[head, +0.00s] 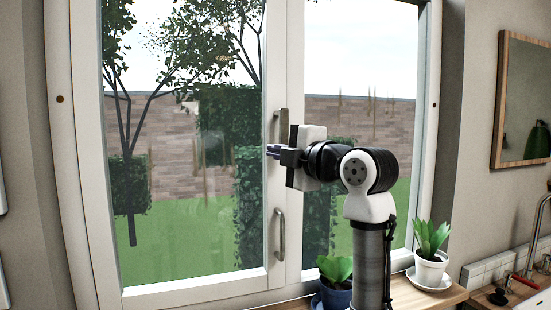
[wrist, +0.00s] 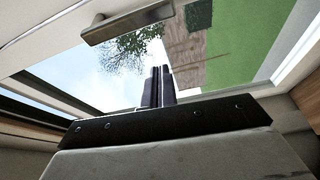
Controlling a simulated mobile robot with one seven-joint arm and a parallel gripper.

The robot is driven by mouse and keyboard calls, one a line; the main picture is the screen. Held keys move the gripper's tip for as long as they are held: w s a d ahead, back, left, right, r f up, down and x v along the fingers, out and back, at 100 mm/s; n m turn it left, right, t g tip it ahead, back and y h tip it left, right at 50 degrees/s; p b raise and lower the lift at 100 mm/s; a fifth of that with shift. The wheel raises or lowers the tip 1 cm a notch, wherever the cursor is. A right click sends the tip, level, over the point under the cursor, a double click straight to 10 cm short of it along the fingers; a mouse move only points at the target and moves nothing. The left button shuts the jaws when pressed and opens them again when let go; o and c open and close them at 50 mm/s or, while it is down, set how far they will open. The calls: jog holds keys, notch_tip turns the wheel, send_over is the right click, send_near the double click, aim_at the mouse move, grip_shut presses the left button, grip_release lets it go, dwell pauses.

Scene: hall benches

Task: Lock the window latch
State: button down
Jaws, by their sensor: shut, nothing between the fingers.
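A white-framed window (head: 290,60) has two glass panes and looks closed. On its middle stile are two metal handles: an upper bar (head: 284,118), partly hidden behind my gripper, and a lower curved one (head: 280,235). I cannot tell for certain which is the latch. The upper bar stands roughly upright. My gripper (head: 272,151) is in front of the stile, level with the lower part of the upper bar, its fingers pointing left. In the wrist view the fingers (wrist: 160,86) are together and empty. A metal handle (wrist: 125,20) shows above and left of them, apart from them.
A blue-potted plant (head: 334,296) and a white-potted plant (head: 430,270) stand on the wooden sill (head: 400,294) below the window. A framed mirror (head: 522,98) and a sink with a tap (head: 537,225) are at the right. The left pane's front is clear.

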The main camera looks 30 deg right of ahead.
jog(key=shift+s+d+f+b, duration=0.1)
jog(key=shift+s+b, duration=0.1)
jog(key=shift+s, duration=0.65)
jog(key=shift+s+d+b, duration=0.1)
jog(key=shift+s+b, duration=0.05)
jog(key=shift+s, duration=0.75)
jog(key=shift+s+d+f+b, duration=0.1)
jog(key=shift+s+b, duration=0.1)
jog(key=shift+s, duration=0.65)
jog(key=shift+w, duration=0.1)
